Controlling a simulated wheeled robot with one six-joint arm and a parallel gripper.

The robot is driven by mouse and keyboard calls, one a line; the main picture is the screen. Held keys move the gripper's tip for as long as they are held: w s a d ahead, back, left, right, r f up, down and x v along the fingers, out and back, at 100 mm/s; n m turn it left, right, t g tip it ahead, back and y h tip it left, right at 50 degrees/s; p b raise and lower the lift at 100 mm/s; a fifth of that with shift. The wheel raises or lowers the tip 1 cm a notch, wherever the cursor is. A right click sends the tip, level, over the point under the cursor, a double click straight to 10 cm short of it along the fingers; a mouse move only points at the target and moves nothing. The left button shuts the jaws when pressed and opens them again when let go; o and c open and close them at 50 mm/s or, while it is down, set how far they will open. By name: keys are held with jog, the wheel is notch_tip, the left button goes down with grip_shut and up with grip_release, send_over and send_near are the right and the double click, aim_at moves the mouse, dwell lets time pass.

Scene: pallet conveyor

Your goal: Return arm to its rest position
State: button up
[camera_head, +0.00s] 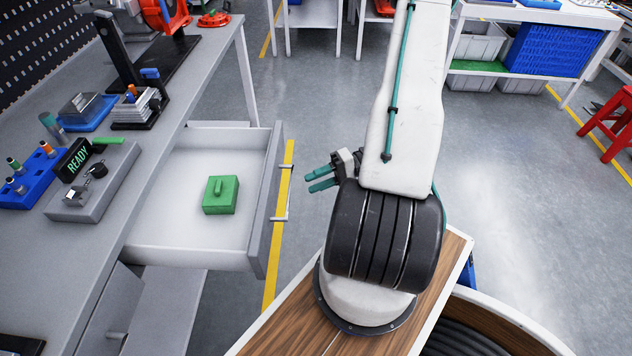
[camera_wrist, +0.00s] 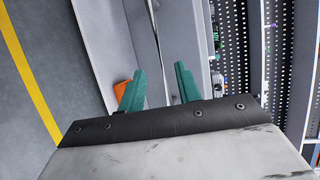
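My gripper (camera_head: 316,180) has two teal fingers and is beside my arm, to the right of an open drawer (camera_head: 268,205) in the head view. The wrist view shows the fingers of my gripper (camera_wrist: 160,72) spread apart with nothing between them. A green block (camera_head: 220,194) with a raised handle lies inside the drawer, apart from my gripper. My white arm and its dark joint fill the middle of the head view.
The grey workbench (camera_head: 70,265) on the left carries a READY sign (camera_head: 75,160), a blue holder (camera_head: 38,178) and metal parts. A red stool (camera_head: 612,125) stands at the far right. In the wrist view, an orange thing (camera_wrist: 121,89) shows behind the left finger. Open floor lies beyond.

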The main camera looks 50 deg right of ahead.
jog(key=shift+a, duration=0.1)
dwell(0.3)
jog(key=s+a+r+n+g+h, duration=0.2)
jog(key=a+r+h, duration=0.2)
jog(key=r, duration=0.7)
jog(key=s+a+r+n+g+h, duration=0.2)
jog(key=a+r+h, duration=0.3)
jog(key=a+r, duration=0.4)
jog(key=s+a+r+n+g+h, duration=0.2)
jog(key=a+r, duration=0.4)
jog(key=r, duration=0.7)
jog(key=s+n+h, duration=0.1)
jog(key=h, duration=0.1)
jog(key=shift+s+a+r+g+h, duration=0.15)
jog(key=shift+s+r+g+h, duration=0.15)
jog(key=shift+g+h, duration=0.1)
